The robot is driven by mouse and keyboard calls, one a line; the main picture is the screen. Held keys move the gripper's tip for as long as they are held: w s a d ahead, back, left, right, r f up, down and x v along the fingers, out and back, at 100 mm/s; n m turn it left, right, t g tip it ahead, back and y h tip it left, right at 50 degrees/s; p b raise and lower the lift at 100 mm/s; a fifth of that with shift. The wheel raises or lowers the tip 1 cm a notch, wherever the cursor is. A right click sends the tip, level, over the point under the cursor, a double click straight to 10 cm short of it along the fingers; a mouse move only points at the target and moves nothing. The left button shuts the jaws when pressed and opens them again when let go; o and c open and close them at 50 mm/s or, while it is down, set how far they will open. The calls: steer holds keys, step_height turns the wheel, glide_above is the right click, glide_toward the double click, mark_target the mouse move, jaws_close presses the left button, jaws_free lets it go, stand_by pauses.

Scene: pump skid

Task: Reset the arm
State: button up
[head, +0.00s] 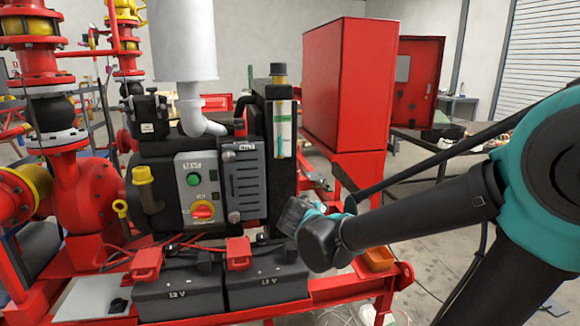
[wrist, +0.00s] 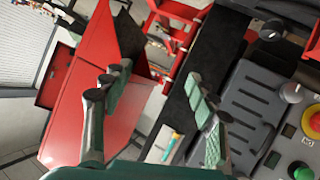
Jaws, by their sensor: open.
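My arm reaches in from the right in the head view, and its end is in front of the right side of the pump skid's engine unit. My gripper (wrist: 157,78) shows in the wrist view with its two fingers spread well apart and nothing between them. In the head view my gripper (head: 305,209) is small and partly hidden by my own wrist. It is right of the grey control panel (head: 198,190) and appears apart from it.
A red cabinet (head: 350,85) stands behind my gripper. Two black batteries (head: 180,290) with red terminal covers sit on the red frame below. The panel has a green button (head: 193,179) and a red knob (head: 203,211). An orange box (head: 378,258) lies near my wrist.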

steer(key=s+d+f+m+g, duration=0.1)
steer(key=s+d+f+g, duration=0.4)
steer(key=s+d+f, duration=0.45)
steer(key=s+d+f+g+y, duration=0.2)
steer(key=s+d+f+g, duration=0.1)
steer(key=s+f, duration=0.6)
steer(key=shift+s+d+f+g+y, duration=0.25)
steer(key=shift+s+d+y, duration=0.2)
steer(key=shift+s, duration=0.45)
steer(key=shift+d+r, duration=0.1)
